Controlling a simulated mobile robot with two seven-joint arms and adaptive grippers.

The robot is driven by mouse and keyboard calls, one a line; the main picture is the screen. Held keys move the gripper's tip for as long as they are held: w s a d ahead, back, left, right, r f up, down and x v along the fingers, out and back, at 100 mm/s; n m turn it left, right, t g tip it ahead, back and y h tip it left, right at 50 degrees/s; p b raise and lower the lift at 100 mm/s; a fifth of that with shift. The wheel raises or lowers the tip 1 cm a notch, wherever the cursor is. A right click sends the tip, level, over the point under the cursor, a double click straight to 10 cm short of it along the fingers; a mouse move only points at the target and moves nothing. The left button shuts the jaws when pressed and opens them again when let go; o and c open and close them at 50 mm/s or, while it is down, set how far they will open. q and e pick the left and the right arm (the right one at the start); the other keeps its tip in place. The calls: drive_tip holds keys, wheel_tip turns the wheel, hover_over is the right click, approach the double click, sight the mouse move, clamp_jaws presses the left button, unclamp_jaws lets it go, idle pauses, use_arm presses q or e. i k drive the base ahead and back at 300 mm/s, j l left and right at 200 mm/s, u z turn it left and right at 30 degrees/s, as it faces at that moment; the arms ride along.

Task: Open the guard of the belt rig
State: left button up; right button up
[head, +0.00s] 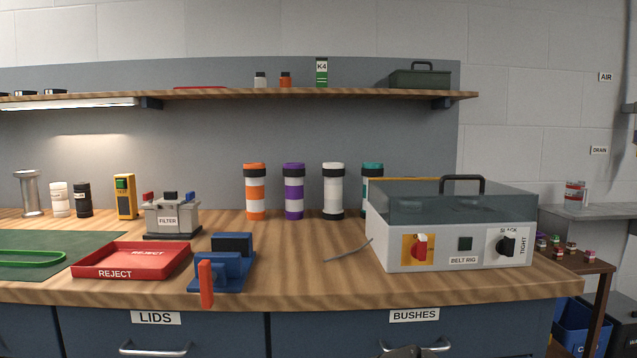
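The belt rig (395,250) is a light grey box on the right part of the bench. Its guard (420,204), a smoky see-through cover, lies shut over the top. A black handle (462,178) stands on the guard towards the back. My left gripper is out of view.
A thin grey strip (348,251) lies left of the rig. A blue vise (220,270) with a red handle, a red REJECT tray (135,262) and a filter unit (172,218) stand further left. Several banded tubes (293,192) stand behind. A shelf (300,95) hangs above.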

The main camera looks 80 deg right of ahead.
sight(380, 190)
drive_tip(key=z, duration=3.2)
drive_tip(key=l+u, duration=0.25)
drive_tip(key=l, duration=0.45)
drive_tip(key=k+l+u, duration=0.1)
drive_tip(key=l+u, duration=0.15)
drive_tip(key=l, duration=0.4)
